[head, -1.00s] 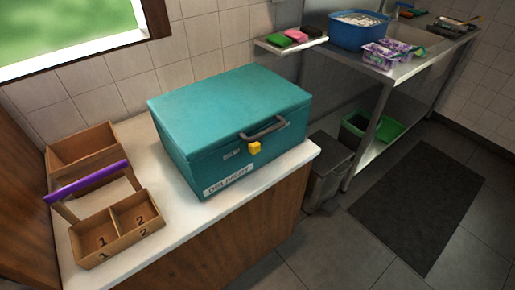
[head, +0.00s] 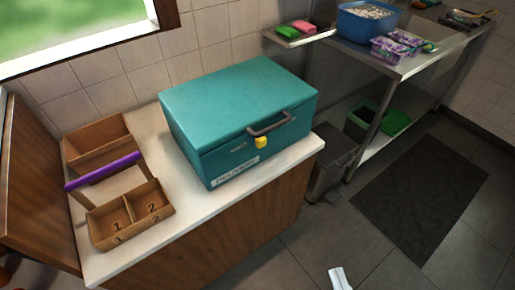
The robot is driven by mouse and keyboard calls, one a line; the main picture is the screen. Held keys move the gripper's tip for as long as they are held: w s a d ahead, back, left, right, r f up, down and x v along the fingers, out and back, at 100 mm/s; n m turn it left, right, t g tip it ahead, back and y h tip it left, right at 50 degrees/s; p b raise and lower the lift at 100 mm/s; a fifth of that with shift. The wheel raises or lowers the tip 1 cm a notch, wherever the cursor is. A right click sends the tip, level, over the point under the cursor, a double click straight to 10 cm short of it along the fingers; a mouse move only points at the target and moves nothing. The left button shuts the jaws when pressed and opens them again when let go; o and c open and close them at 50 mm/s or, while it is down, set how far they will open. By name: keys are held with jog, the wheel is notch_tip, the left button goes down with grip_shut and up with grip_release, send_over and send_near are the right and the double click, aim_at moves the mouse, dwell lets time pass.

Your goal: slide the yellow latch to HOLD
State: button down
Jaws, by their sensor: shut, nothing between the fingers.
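The yellow latch (head: 261,142) is on the front face of the teal box (head: 240,97), just under the grey handle (head: 270,124). A small marked plate (head: 238,148) lies to the left of the latch; its lettering is too small to read. The box lid is closed. A white piece that looks like the tip of my gripper (head: 340,278) shows at the bottom edge. It is shut and empty, well below and right of the box, apart from the latch. The rest of my arm is out of view.
The box stands on a white counter (head: 137,252) with a white label on its front. A wooden caddy (head: 118,238) with a purple handle (head: 104,171) stands at left. A bin (head: 330,166) and a metal table (head: 408,66) are at right. The floor before the counter is clear.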

aim_at(261, 141)
jog(key=w+a+f+n+y+p, duration=0.1)
jog(key=w+a+n+y+p, duration=0.1)
jog(key=w+a+n, duration=0.5)
jog(key=w+a+f+n+y+p, duration=0.1)
jog(key=w+a+n+p, duration=0.1)
jog(key=w+a+n, duration=0.5)
jog(key=w+n, duration=0.4)
jog(key=w, duration=0.3)
jog(key=shift+f+n+y, duration=0.2)
jog(key=shift+n+y, duration=0.1)
jog(key=shift+y, duration=0.1)
jog(key=x, duration=1)
jog(key=shift+f, duration=0.2)
jog(key=d+p, duration=0.1)
jog(key=w+d+p, duration=0.1)
jog(key=shift+w+d+r, duration=0.2)
jog(key=shift+w+d, duration=0.1)
jog(key=shift+w, duration=0.05)
jog(key=shift+w+d+f, duration=0.2)
jog(key=shift+w+d, duration=0.05)
jog(key=shift+d, duration=0.15)
